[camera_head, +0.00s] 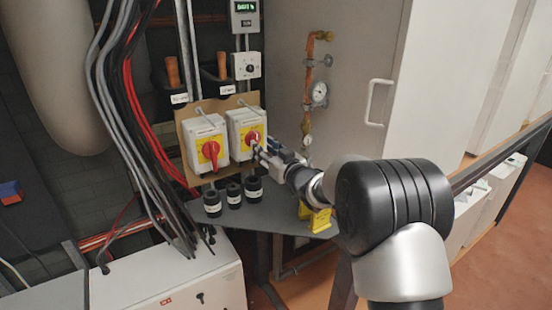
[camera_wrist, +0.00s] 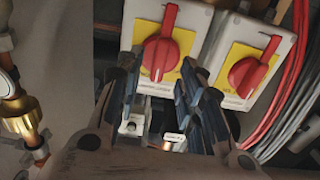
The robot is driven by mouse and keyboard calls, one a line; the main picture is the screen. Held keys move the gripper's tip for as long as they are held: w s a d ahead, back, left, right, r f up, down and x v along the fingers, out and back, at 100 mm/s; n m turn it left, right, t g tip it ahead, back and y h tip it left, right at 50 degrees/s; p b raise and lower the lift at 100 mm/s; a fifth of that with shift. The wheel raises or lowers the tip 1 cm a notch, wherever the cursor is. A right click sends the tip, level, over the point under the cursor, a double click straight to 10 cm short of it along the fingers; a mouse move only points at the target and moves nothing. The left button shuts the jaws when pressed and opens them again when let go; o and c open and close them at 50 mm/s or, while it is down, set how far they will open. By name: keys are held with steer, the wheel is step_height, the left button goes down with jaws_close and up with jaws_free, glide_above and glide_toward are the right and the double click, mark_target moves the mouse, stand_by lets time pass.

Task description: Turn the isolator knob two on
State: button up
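Two grey isolator boxes with yellow plates and red knobs sit side by side on a brown board. In the head view, the right knob (camera_head: 253,138) is partly covered by my gripper (camera_head: 264,151), and the left knob (camera_head: 210,150) is clear. No number for either isolator is readable. In the wrist view, which looks turned over, the knob in front of my gripper (camera_wrist: 160,70) is the left one (camera_wrist: 160,45); the other knob (camera_wrist: 254,68) is at the right. My fingers are apart, with this knob just beyond and between their tips. Contact cannot be told.
Cables (camera_head: 130,120) hang left of the isolators. A copper pipe with a gauge (camera_head: 319,93) stands at the right. Black cylindrical parts (camera_head: 233,195) and a yellow object (camera_head: 315,218) are on the grey shelf (camera_head: 275,215) below. A thermostat-like box (camera_head: 247,65) is above.

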steer(key=v, duration=0.8)
steer(key=shift+s+d, duration=0.2)
steer(key=shift+s, duration=0.05)
steer(key=s+d+f+m+g+h+b, duration=0.1)
steer(key=s+d+f+m+h+b, duration=0.1)
steer(key=s+d+h+b, duration=0.4)
steer(key=s+d+f+m+g+h+b, duration=0.2)
steer(key=s+d+f+m+h+b, duration=0.15)
steer(key=s+d, duration=0.45)
steer(key=s+d+f+g+b, duration=0.1)
steer(key=s+f+g+b, duration=0.2)
steer(key=s+f, duration=0.4)
steer(key=s+d+f+m+g+b, duration=0.1)
steer(key=s+f+g+b, duration=0.3)
steer(key=s, duration=1.9)
step_height(320, 180, down, 4)
steer(key=shift+s+f+b, duration=0.15)
steer(key=shift+s+b, duration=0.1)
steer(key=shift+b, duration=0.25)
steer(key=shift+h, duration=0.25)
